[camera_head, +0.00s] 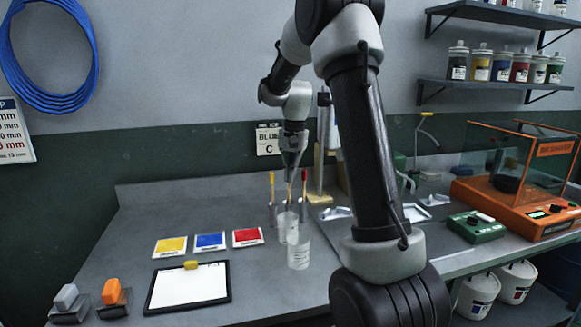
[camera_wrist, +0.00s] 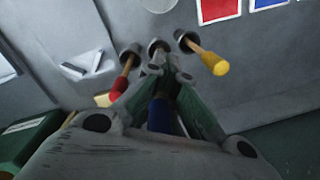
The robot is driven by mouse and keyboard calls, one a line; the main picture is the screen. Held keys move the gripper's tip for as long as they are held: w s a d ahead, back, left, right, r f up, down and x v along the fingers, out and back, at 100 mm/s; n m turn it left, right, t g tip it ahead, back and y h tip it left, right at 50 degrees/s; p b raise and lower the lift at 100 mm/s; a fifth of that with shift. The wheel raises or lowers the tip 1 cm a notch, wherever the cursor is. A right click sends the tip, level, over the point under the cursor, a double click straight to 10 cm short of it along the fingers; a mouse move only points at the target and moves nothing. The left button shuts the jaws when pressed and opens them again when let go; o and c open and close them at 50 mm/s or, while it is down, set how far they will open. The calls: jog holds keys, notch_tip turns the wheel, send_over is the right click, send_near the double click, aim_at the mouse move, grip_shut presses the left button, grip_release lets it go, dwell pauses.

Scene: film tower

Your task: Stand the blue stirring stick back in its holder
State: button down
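My gripper (camera_head: 291,170) points down above the stick holders and shows from above in the wrist view (camera_wrist: 172,78). It is shut on the blue stirring stick, whose blue handle (camera_wrist: 160,113) lies between the fingers. The stick's pale wooden shaft (camera_head: 290,192) runs down toward the middle grey holder (camera_wrist: 157,46). I cannot tell how far the tip is inside it. A red-handled stick (camera_head: 304,178) and a yellow-handled stick (camera_head: 271,182) stand in the holders on either side.
Clear beakers (camera_head: 299,252) stand just in front of the holders. Yellow, blue (camera_head: 210,241) and red cards lie to the left, with a clipboard (camera_head: 188,287) in front of them. A green scale (camera_head: 476,227) and an orange machine (camera_head: 515,190) stand at the right.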

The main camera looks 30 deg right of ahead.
jog(key=shift+f, duration=1.9)
jog(key=c, duration=1.6)
grip_release()
jog(key=shift+o, duration=0.2)
jog(key=r, duration=0.8)
jog(key=d+r, duration=0.1)
jog(key=r, duration=0.3)
jog(key=shift+s, duration=0.15)
